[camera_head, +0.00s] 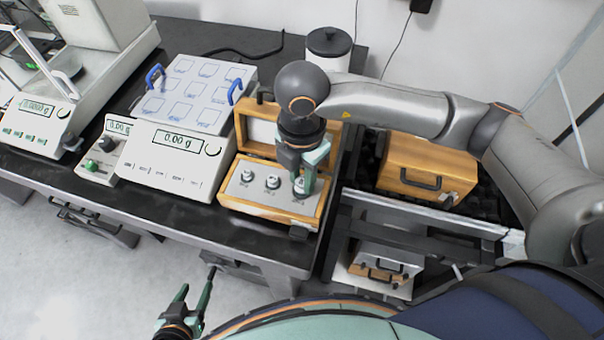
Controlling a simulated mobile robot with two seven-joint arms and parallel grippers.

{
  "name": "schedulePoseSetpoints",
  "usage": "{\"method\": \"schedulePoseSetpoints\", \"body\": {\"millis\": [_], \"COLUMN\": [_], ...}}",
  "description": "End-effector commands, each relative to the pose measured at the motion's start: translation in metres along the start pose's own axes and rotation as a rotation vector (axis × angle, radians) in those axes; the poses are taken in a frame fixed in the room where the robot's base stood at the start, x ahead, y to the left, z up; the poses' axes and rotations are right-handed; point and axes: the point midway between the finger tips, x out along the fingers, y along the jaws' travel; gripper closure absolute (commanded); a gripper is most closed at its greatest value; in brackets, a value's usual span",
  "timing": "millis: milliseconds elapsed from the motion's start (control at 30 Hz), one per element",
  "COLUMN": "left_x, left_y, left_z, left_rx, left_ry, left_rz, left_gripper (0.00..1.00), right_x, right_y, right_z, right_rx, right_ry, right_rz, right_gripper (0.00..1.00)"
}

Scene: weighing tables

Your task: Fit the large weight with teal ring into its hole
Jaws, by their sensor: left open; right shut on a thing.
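The open wooden weight box (229,200) stands on the dark table, with a grey panel inside. Two small metal weights, a left one (247,175) and a middle one (272,182), sit in the panel. My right gripper (301,186) points down over the panel's right end and is shut on the large weight (298,183). The fingers cover most of this weight. Its teal ring cannot be made out, and I cannot tell whether it is seated in the hole. My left gripper (195,306) is open and empty, low in front of the table.
A dark-lidded canister (328,45) is behind the box. A closed wooden case (425,165) lies to the right, beneath my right arm.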

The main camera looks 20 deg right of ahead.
Motion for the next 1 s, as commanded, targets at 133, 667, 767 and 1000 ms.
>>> {"method": "schedulePoseSetpoints", "body": {"millis": [133, 667, 767, 1000], "left_x": [0.0037, 0.0055, 0.0055, 0.0055], "left_y": [-0.0003, -0.0004, -0.0004, -0.0004], "left_z": [0.0041, 0.0061, 0.0061, 0.0061], "left_rx": [0.0, 0.0, 0.0, 0.0], "left_ry": [0.0, 0.0, 0.0, 0.0], "left_rz": [0.0, 0.0, 0.0, 0.0], "left_gripper": [0.46, 0.46, 0.46, 0.46], "right_x": [0.0059, 0.0089, 0.0089, 0.0091], "right_y": [0.0002, 0.0003, 0.0002, 0.0001], "right_z": [-0.0001, -0.0001, -0.0001, -0.0001], "right_rx": [0.0, 0.0, 0.0, 0.0], "right_ry": [0.0, 0.0, 0.0, 0.0], "right_rz": [0.001, 0.001, 0.001, 0.0], "right_gripper": [1.0, 0.59, 0.48, 0.35]}}
